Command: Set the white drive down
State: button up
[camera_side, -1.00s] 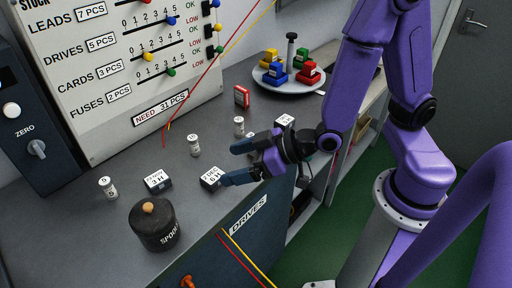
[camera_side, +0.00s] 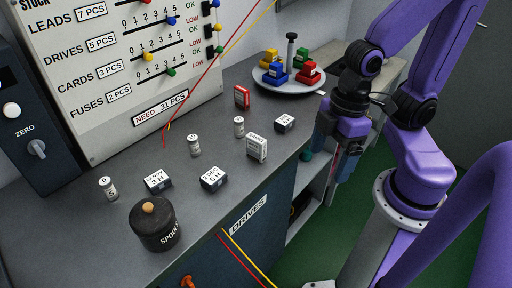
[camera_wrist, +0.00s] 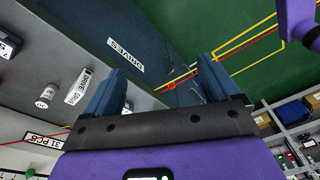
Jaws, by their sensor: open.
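The white drive (camera_side: 257,147) stands upright on the grey bench, near its right edge. It also shows in the wrist view as a white box labelled DRIVE (camera_wrist: 78,87), left of my fingers. My gripper (camera_side: 336,165) is off to the right of the bench edge, pointing down, apart from the drive. In the wrist view its two blue fingers (camera_wrist: 160,85) are spread with nothing between them.
Dark boxes with white labels (camera_side: 213,179), small white cylinders (camera_side: 194,145) and a black lidded pot (camera_side: 154,225) stand around the bench. A red box (camera_side: 242,96) stands behind. A plate (camera_side: 263,79) holds coloured blocks. Red and yellow cords cross the bench front.

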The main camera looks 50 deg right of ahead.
jog(key=w+d+r+m+y, duration=0.15)
jog(key=w+d+m, duration=0.25)
jog(key=w+m, duration=0.9)
jog(key=w+d+r+m+y, duration=0.15)
jog(key=w+d+m, duration=0.25)
jog(key=w+m, duration=0.9)
jog(key=m, duration=0.4)
send_over(253, 153)
jog(key=d, duration=0.3)
jog(key=shift+g, duration=0.3)
jog(key=f, duration=1)
jog(key=shift+w+a+f, duration=0.2)
jog(key=shift+w, duration=0.1)
jog(key=shift+s+x, duration=0.15)
jog(key=shift+x, duration=1.15)
jog(key=shift+s+x, duration=0.1)
jog(key=shift+x, duration=1.2)
